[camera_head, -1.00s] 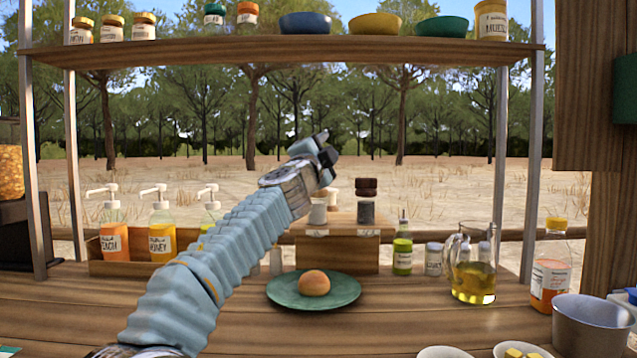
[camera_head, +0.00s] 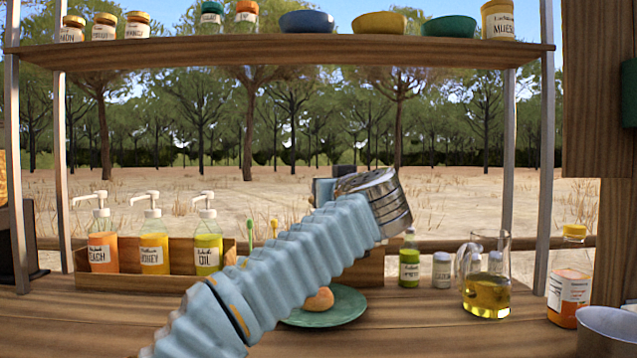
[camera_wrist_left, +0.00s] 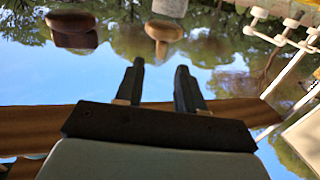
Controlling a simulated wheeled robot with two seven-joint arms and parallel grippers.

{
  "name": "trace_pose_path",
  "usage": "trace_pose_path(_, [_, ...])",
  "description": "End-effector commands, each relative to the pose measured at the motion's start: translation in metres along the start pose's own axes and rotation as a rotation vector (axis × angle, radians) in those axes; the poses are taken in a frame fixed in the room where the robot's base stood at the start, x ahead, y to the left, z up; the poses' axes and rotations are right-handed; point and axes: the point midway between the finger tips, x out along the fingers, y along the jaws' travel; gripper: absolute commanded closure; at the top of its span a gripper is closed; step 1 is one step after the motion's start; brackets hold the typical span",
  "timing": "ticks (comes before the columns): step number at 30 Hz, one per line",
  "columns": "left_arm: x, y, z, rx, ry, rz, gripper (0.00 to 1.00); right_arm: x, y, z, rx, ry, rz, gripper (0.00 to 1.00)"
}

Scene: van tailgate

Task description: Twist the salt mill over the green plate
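The green plate (camera_head: 350,308) lies on the counter with a round bun (camera_head: 320,299) on it, partly covered by my left arm. In the left wrist view, a mill with a pale wooden knob (camera_wrist_left: 164,31) and a dark brown mill (camera_wrist_left: 72,28) show beyond the fingertips. No label shows which is the salt mill. Both mills are hidden behind my arm in the head view. My left gripper (camera_wrist_left: 159,64) is open and empty, with a gap between its fingers and both mills. It is mostly hidden behind my wrist in the head view. My right gripper is out of view.
A wooden box (camera_head: 180,275) of pump bottles stands at the left. A green bottle (camera_head: 409,262), a small jar (camera_head: 442,270), an oil jug (camera_head: 487,293) and an orange bottle (camera_head: 569,290) stand at the right. A shelf (camera_head: 280,52) with jars and bowls spans above.

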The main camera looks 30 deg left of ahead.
Motion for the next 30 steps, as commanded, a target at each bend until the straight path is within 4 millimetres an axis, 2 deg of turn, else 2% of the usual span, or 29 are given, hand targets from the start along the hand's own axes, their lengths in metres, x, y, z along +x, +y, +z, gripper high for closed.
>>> trace_pose_path(1, [0.013,-0.001,-0.004,0.003,-0.001,-0.005,0.62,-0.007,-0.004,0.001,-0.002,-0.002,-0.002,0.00])
trace_pose_path(6, [0.053,-0.001,-0.005,0.003,0.000,-0.003,0.62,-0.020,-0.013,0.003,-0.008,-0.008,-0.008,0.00])
trace_pose_path(12, [0.085,0.000,-0.003,0.003,0.000,-0.002,0.62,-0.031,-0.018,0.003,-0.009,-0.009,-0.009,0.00])
trace_pose_path(18, [0.097,0.000,-0.001,0.002,0.001,0.000,0.62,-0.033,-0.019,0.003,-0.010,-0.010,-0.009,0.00])
trace_pose_path(25, [0.097,0.000,0.000,0.002,0.002,0.001,0.62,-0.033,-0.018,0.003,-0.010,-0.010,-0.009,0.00])
trace_pose_path(30, [0.097,0.000,-0.001,0.002,0.002,0.001,0.86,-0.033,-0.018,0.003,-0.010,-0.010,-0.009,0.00])
